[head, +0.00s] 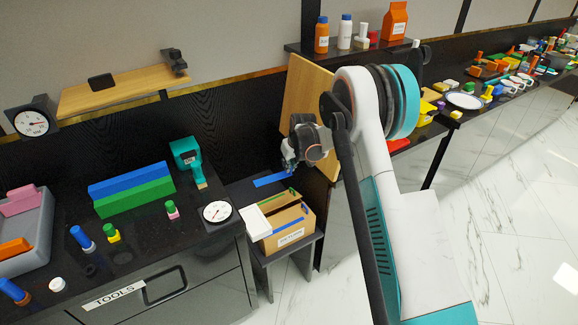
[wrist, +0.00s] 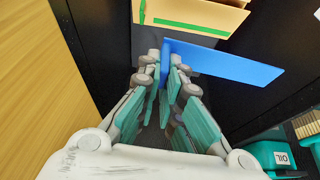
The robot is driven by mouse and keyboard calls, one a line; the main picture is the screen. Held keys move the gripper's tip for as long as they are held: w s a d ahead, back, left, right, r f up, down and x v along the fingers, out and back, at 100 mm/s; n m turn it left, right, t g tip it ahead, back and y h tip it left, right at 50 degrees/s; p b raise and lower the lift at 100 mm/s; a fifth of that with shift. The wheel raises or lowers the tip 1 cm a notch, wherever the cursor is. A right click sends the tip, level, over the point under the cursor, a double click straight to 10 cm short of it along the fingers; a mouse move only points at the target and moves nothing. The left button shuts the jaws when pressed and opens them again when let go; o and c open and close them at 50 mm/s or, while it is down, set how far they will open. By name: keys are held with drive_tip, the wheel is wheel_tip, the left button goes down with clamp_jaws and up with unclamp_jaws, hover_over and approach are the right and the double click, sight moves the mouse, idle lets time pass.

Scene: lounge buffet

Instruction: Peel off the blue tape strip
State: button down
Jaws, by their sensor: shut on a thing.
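The blue tape strip (head: 270,180) sticks out to the left of my gripper (head: 290,167) in the head view, above the back of the cardboard box. In the wrist view the blue strip (wrist: 225,64) runs to the right from between the fingertips of my gripper (wrist: 166,68), which are shut on its left end. The strip looks flat and clear of the box. The cardboard box (head: 293,232) stands on a low dark stand, with a green strip on top. Its top edge and green strip also show in the wrist view (wrist: 192,12).
A white block (head: 254,222) is at the box's left. The black counter at left holds a round dial (head: 217,212), a teal device (head: 188,157) and blue and green bars (head: 132,190). A wooden panel (head: 303,100) stands close behind my gripper.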

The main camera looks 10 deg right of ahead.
drive_tip(key=shift+r+p, duration=0.55)
drive_tip(key=shift+r, duration=0.85)
idle(0.8)
drive_tip(key=shift+r+p, duration=1.15)
drive_tip(key=shift+r, duration=1.35)
